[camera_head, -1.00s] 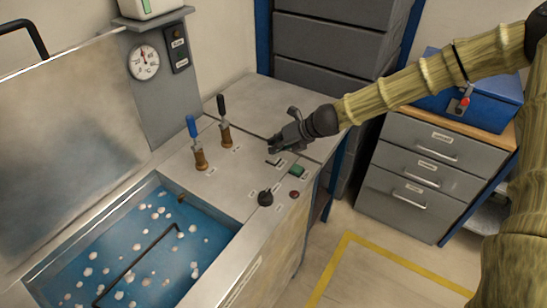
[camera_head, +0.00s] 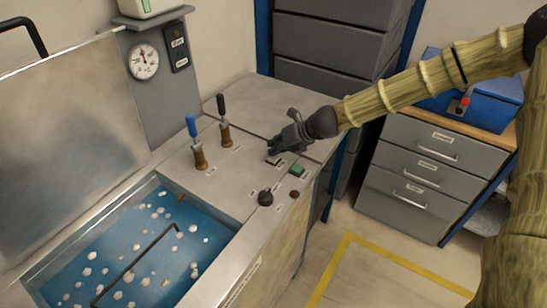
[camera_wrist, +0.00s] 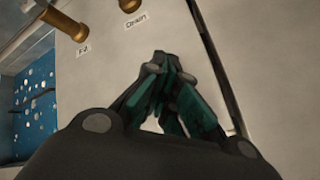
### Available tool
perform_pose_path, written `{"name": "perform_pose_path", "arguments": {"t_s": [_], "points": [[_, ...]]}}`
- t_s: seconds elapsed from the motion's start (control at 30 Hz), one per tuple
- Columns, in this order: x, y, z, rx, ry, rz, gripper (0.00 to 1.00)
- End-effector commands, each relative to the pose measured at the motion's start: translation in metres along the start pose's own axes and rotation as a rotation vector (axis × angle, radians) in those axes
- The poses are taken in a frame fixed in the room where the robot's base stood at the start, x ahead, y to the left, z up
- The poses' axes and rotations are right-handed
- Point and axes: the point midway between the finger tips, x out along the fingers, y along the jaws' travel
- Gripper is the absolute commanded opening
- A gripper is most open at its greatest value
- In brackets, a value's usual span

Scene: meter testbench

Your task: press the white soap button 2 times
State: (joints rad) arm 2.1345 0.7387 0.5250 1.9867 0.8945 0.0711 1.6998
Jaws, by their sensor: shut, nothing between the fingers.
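My gripper (camera_head: 273,150) is shut and empty, pointing down over the grey bench top at the back right of the control group. Its fingertips are right at a small dark-edged, pale part (camera_head: 276,162), probably the white soap button, partly hidden by the fingers. I cannot tell whether they touch it. In the wrist view my gripper (camera_wrist: 161,58) has its dark green fingers together at the tips. A small pale patch (camera_wrist: 151,125) shows beside the fingers; I cannot tell if it is the button.
A green button (camera_head: 297,170), red button (camera_head: 294,194) and black knob (camera_head: 265,198) are close by. A blue-handled lever (camera_head: 197,145) and black-handled lever (camera_head: 224,122) stand to the left. The open blue bath (camera_head: 150,250) is at front left.

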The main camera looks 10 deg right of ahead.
Motion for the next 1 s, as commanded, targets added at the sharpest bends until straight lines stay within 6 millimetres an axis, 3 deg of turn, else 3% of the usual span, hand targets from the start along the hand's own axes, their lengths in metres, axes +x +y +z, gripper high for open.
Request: {"name": "perform_pose_path", "arguments": {"t_s": [1.0], "points": [[0.006, -0.0046, -0.0046, 0.0, 0.0, 0.0, 0.0]]}}
